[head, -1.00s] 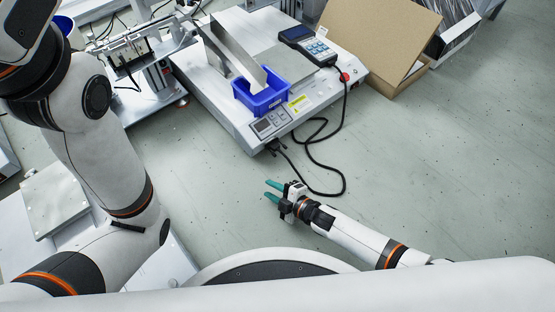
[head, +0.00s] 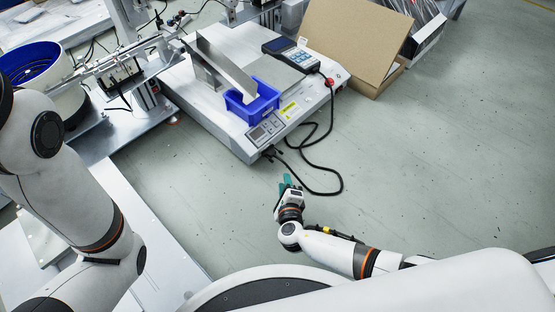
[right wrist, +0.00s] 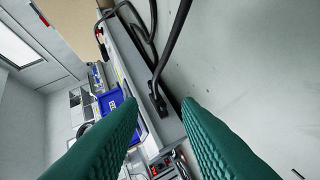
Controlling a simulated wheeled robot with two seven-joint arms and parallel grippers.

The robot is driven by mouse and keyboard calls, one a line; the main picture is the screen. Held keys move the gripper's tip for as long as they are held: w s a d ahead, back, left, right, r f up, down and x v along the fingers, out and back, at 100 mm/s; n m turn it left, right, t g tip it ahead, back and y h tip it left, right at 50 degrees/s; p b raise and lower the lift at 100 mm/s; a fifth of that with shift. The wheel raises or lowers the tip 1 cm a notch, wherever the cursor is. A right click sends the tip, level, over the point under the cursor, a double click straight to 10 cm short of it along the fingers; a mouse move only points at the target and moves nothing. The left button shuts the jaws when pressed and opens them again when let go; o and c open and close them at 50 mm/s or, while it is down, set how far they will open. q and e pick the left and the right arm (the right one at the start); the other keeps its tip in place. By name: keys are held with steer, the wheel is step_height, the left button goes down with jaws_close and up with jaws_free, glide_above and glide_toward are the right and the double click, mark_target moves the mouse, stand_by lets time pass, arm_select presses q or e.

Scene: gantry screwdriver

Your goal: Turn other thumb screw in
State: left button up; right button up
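No thumb screw can be made out in either view. My right gripper (head: 287,182) is low over the floor, in front of the white machine (head: 225,118), with its teal fingers pointing towards it. In the right wrist view the two fingers (right wrist: 159,108) stand apart with nothing between them, so it is open and empty. The machine's side and the blue bin (right wrist: 110,101) show beyond them. My left arm comes in at the left, but its gripper is out of the picture.
A blue bin (head: 252,103) and a handheld keypad unit (head: 291,53) sit on the machine. A black cable (head: 322,190) loops onto the floor near my right gripper. A feeder bowl (head: 62,102) stands at the left, a cardboard box (head: 352,40) behind. The right floor is clear.

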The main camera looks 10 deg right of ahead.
mark_target(282, 154)
steer(key=shift+r+n+t, duration=0.3)
steer(key=shift+n, duration=0.2)
steer(key=shift+w+d+h, duration=0.1)
steer(key=shift+h, duration=0.2)
steer(key=b+x, duration=0.8)
steer(key=x, duration=0.2)
steer(key=shift+w+f, duration=0.2)
steer(key=shift+w, duration=0.05)
steer(key=shift+w+d+b, duration=0.15)
steer(key=shift+w+b, duration=0.2)
steer(key=shift+w, duration=0.2)
steer(key=shift+c, duration=0.3)
jaws_close()
